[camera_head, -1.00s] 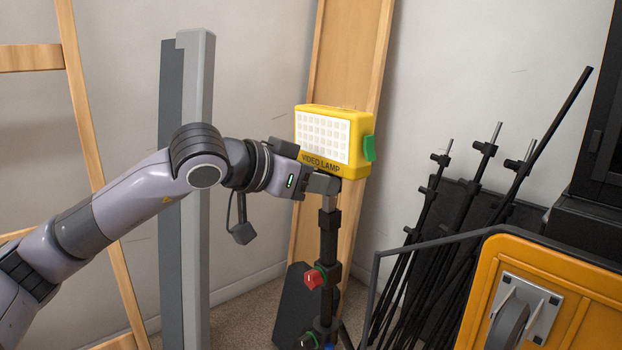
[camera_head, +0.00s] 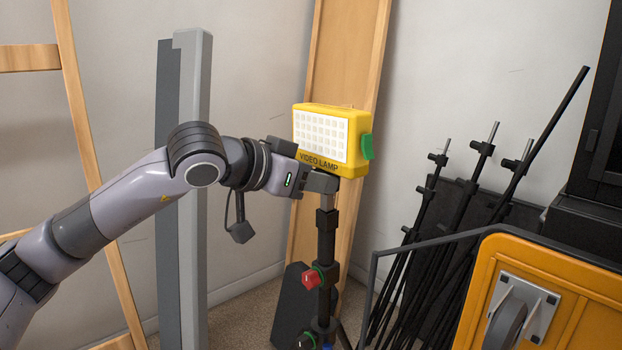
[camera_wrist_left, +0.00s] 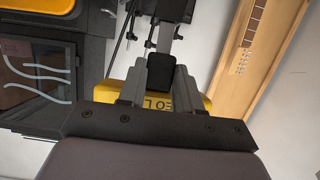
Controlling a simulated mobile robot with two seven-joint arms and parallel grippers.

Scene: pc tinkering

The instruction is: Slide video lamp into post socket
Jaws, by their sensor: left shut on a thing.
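The video lamp (camera_head: 321,135) is a yellow box with a white grid face and a green knob on its right side. It stands upright directly above the black post (camera_head: 326,240) in the head view. My left gripper (camera_head: 322,183) is shut at the lamp's underside, right at the post top. In the left wrist view my left gripper's fingers (camera_wrist_left: 160,85) close on a dark piece below the yellow lamp (camera_wrist_left: 110,95). The fingers hide the junction of lamp and post, so I cannot tell how deep any stem sits in the socket. My right gripper is not in view.
The post carries a red knob (camera_head: 313,277). Several black stands (camera_head: 470,210) lean against the wall at the right. An orange case with a caster (camera_head: 560,275) fills the lower right. A wooden board (camera_head: 345,50) and a grey column (camera_head: 190,180) stand behind.

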